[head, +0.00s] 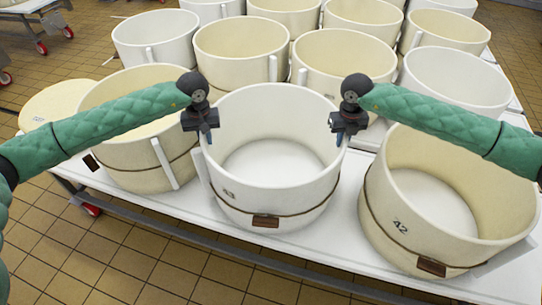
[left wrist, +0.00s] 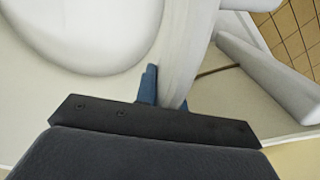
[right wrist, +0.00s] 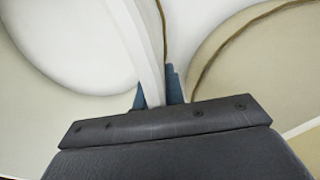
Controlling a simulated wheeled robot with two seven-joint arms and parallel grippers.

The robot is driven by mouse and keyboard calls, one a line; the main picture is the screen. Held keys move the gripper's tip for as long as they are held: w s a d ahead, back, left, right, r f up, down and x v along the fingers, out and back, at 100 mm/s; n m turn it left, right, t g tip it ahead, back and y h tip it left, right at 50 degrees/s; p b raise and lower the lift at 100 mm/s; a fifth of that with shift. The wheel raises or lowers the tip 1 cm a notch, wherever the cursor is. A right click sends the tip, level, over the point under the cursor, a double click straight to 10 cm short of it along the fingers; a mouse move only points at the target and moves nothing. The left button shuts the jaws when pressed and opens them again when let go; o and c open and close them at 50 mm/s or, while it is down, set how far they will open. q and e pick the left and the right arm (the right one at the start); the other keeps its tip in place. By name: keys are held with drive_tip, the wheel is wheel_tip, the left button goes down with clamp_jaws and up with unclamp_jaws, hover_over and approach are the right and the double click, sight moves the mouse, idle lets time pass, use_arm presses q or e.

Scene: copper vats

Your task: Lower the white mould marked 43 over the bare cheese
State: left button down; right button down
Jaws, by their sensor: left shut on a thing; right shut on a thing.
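The white mould marked 43 (head: 290,200) is a wide open ring in the middle of the front row in the head view. It looks upright on the white table, with a cord and brown tag around it. My left gripper (head: 209,138) is shut on its left rim; the left wrist view shows the blue fingers (left wrist: 164,92) either side of the wall. My right gripper (head: 342,138) is shut on its right rim, also with the wall between the fingers (right wrist: 158,92). The bare cheese (head: 52,102) is a pale round at the far left, partly hidden by a mould and my left arm.
A cream mould (head: 133,172) stands close on the left, between mould 43 and the bare cheese. A cream mould marked 42 (head: 378,212) stands close on the right. Several more moulds fill the rows behind. The white table's (head: 330,265) front edge is near.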

use_arm(q)
drive_tip(key=shift+w+r, duration=0.1)
drive_tip(key=shift+r, duration=0.1)
use_arm(e)
drive_tip(key=shift+w+r, duration=0.1)
drive_tip(key=shift+r, duration=0.1)
